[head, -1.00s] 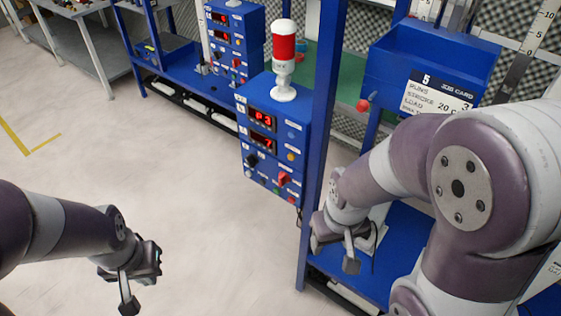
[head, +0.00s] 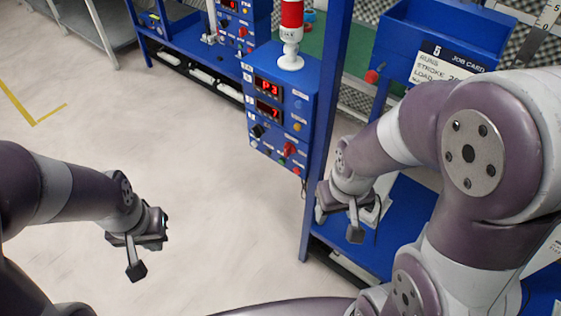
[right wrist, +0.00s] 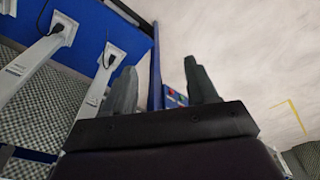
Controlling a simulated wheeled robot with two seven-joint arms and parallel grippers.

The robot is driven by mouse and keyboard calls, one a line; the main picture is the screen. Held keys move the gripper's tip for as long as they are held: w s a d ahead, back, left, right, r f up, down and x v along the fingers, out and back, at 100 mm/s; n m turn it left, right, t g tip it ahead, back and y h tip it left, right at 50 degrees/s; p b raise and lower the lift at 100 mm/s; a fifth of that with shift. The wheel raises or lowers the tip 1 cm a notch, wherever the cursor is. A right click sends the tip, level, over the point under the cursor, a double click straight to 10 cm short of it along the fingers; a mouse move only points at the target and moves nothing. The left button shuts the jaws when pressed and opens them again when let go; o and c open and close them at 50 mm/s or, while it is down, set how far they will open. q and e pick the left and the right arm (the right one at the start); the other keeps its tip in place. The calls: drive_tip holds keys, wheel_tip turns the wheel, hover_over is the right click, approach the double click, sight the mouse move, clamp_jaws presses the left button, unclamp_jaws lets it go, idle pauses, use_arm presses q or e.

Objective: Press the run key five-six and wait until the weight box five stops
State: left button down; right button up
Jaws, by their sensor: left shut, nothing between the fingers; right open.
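A blue control box (head: 283,128) hangs on the blue frame in the head view. Its upper red display reads P3 and its lower one 7. Below are a dark knob, a red switch (head: 289,149) and small coloured buttons, whose labels are too small to read, so I cannot pick out run key five-six. I cannot identify weight box five. My right gripper (head: 345,218) is open and empty, right of and below the control box, apart from it. Its fingers also show in the right wrist view (right wrist: 160,88). My left gripper (head: 142,255) is shut and empty over bare floor.
A red-and-white signal lamp (head: 291,35) stands on the control box. A blue post (head: 331,120) rises between the box and my right arm. A blue bin (head: 440,35) with job card 5 (head: 450,62) is at upper right. The floor at left is clear.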

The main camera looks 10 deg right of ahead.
clamp_jaws()
idle(1.7)
